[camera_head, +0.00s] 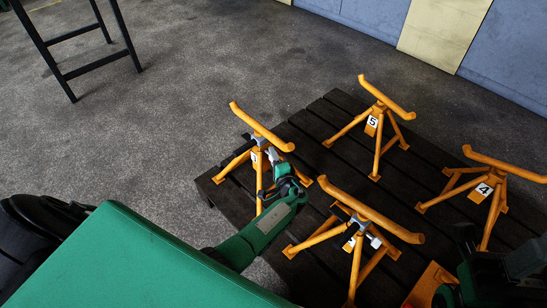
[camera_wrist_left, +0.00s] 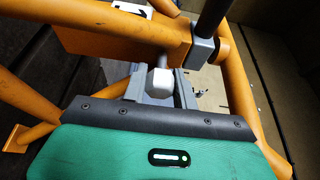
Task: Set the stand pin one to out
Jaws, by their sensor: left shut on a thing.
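An orange stand (camera_head: 259,180) with a white label stands at the left of the dark pallet. My left gripper (camera_head: 275,165) reaches up to its post from the front. In the left wrist view the stand pin (camera_wrist_left: 160,82) shows as a pale grey knob on a short rod at the orange body. The grey fingers of my left gripper (camera_wrist_left: 161,92) are shut on this knob. How deep the pin sits in the body is hard to tell. Dark and green parts of my right arm show at the lower right of the head view; its fingertips cannot be made out.
Several more orange stands share the dark slatted pallet (camera_head: 325,118): stand 5 (camera_head: 378,143) behind, stand 4 (camera_head: 482,200) at right and a front stand (camera_head: 360,262). The front stand is close to my left gripper. A black frame (camera_head: 72,70) stands far left on open floor.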

